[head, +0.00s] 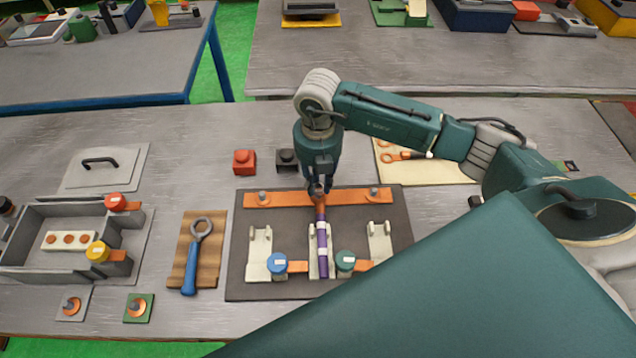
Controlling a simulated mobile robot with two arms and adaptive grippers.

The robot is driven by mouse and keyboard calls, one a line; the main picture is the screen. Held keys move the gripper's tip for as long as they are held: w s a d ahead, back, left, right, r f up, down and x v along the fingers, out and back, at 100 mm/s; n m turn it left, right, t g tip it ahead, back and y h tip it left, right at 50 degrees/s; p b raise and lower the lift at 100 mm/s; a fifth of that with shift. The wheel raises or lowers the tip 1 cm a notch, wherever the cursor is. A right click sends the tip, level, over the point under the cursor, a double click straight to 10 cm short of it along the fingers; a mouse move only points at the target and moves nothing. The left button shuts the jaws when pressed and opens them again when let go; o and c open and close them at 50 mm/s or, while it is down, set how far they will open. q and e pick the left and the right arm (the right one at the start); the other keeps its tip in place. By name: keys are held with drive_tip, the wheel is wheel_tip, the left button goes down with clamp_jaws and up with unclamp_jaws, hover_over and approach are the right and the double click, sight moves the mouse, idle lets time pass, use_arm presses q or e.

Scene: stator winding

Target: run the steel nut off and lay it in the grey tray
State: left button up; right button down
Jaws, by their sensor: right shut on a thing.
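My right gripper (318,190) points down at the middle of the orange bar (345,197) on the dark board. Its fingers are shut at the head of the bar's middle, around what looks like the steel nut, which the fingers mostly hide. Small grey nuts or studs show at the bar's left end (262,197) and right end (374,193). A grey open tray (25,268) stands at the left and holds a cream block with orange discs. A small grey square plate (73,304) with an orange disc lies in front of it. My left gripper is not in view.
A purple and orange rod (322,250) runs forward from the bar, between blue (277,263) and green (346,261) knobs. A blue-handled ring wrench (192,262) lies on a wooden board left of the dark board (240,285). Red (244,161) and black (287,160) blocks stand behind.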

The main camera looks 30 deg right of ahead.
idle(0.4)
drive_tip(key=shift+r+p, duration=1.9)
drive_tip(key=shift+r, duration=1.1)
drive_tip(key=shift+s, duration=0.1)
drive_tip(key=shift+f, duration=0.1)
